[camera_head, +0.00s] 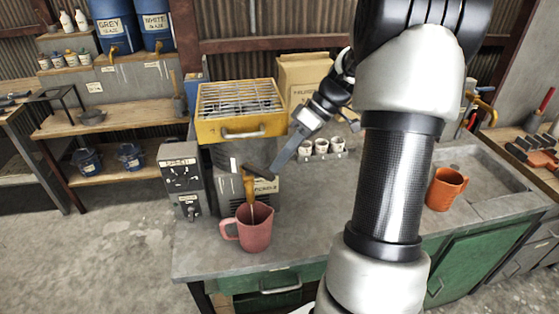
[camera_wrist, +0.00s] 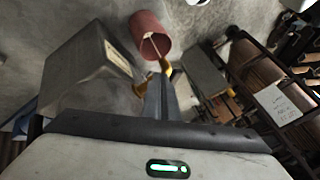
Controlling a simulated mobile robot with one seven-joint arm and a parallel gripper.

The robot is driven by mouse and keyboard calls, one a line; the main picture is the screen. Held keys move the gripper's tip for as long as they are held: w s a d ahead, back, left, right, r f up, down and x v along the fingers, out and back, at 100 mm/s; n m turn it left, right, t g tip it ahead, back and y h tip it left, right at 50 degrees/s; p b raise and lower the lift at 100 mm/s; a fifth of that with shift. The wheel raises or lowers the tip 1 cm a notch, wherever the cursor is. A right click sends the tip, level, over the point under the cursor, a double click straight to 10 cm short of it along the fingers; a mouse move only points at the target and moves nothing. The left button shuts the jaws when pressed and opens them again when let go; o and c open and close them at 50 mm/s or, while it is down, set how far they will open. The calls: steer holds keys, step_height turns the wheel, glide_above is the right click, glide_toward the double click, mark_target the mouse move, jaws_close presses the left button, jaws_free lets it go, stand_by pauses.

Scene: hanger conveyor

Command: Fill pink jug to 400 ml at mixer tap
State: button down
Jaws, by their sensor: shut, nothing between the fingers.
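The pink jug (camera_head: 257,238) stands upright on the grey bench below the yellow tap spout (camera_head: 249,188), its handle to the left. A thin pale stream runs from the spout into the jug. The jug's level and any marks cannot be read. The jug (camera_wrist: 142,27) and yellow tap (camera_wrist: 165,66) also show in the wrist view. My gripper (camera_head: 273,172) is shut and empty, its fingertips at the dark tap lever (camera_head: 257,170), above and right of the jug. In the wrist view my fingertips (camera_wrist: 160,80) are close to the tap; contact cannot be told.
Small white cups (camera_head: 322,146) stand behind my gripper. An orange jug (camera_head: 445,188) is at right near the sink (camera_head: 475,165). The bench front is clear.

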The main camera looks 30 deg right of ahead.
steer(key=shift+s+a, duration=0.1)
steer(key=shift+a, duration=0.2)
steer(key=shift+f, duration=0.1)
steer(key=m+b, duration=0.1)
steer(key=s+a+m+t+b, duration=0.1)
steer(key=b, duration=0.1)
steer(key=shift+s+a+m+t+h, duration=0.15)
steer(key=shift+s+m+t+h, duration=0.15)
steer(key=shift+m, duration=0.1)
steer(key=w+v, duration=0.1)
steer(key=v, duration=1.6)
steer(key=shift+d+r+p, duration=0.25)
steer(key=shift+d+p, duration=0.15)
steer(key=shift+d, duration=0.15)
